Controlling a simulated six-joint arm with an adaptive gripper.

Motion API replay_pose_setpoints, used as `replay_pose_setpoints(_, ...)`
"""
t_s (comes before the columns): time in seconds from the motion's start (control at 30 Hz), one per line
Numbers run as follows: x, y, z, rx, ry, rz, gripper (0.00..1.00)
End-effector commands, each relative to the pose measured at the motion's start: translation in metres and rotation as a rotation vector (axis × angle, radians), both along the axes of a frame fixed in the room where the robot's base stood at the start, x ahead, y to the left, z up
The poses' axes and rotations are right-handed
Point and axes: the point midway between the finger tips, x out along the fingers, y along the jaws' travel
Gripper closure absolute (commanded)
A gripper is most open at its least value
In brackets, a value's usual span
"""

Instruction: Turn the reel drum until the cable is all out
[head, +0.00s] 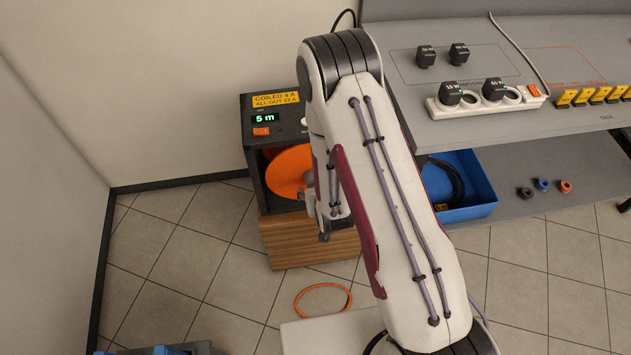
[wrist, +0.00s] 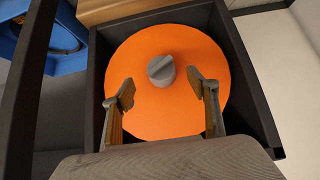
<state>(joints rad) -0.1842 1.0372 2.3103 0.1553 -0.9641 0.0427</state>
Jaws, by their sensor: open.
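The cable reel is a dark box (head: 257,158) on a wooden stand, with an orange drum (head: 286,170) partly hidden behind my arm in the head view. Its display (head: 265,118) reads 5 m, under a yellow label about coiled and all-out ratings. In the wrist view the orange drum (wrist: 140,60) faces me, with a grey knob (wrist: 161,71) near its middle. My gripper (wrist: 163,92) is open, its two fingers either side of and short of the knob, apparently not touching it. An orange cable loop (head: 323,299) lies on the floor in front of the stand.
A grey bench (head: 590,130) with a white power strip (head: 480,103), black plugs and yellow tags stands at right. A blue bin (head: 478,205) with black cable sits on its lower shelf. The tiled floor (head: 165,240) left of the reel is clear.

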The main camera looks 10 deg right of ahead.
Motion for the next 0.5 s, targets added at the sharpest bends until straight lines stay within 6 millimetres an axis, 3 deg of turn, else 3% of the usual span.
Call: replay_pose_setpoints(0.5, 0.0053, 0.0003, 0.0044, 0.002, -0.025, -0.001, 0.41)
